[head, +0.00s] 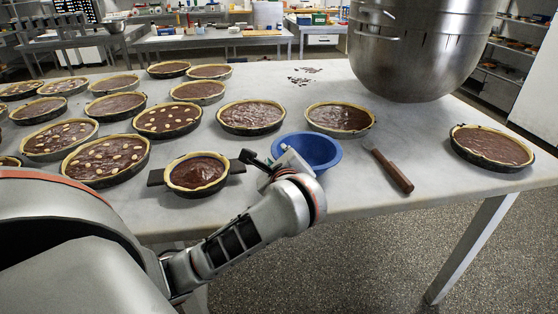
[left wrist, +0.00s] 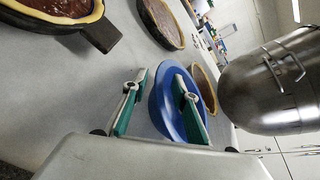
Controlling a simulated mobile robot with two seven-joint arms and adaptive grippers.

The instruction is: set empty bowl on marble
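A blue bowl (head: 322,152) stands on the marble table (head: 300,203), near its front edge. Its visible inside looks empty. My left gripper (head: 268,164) is at the bowl's left side, and its wrist hides part of the bowl's front. In the left wrist view, the gripper (left wrist: 158,106) is open. One finger is outside the blue bowl (left wrist: 163,112) on the left and the other overlaps the bowl's inside, with the near rim between them. I cannot tell whether either finger touches it. My right gripper is not in view.
A small chocolate tart (head: 196,173) on a dark paddle lies left of the gripper. Several tarts fill the table's left side. Another tart (head: 340,118) stands close behind the bowl. A wooden-handled tool (head: 393,172) lies right, below a large steel mixer bowl (head: 415,55).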

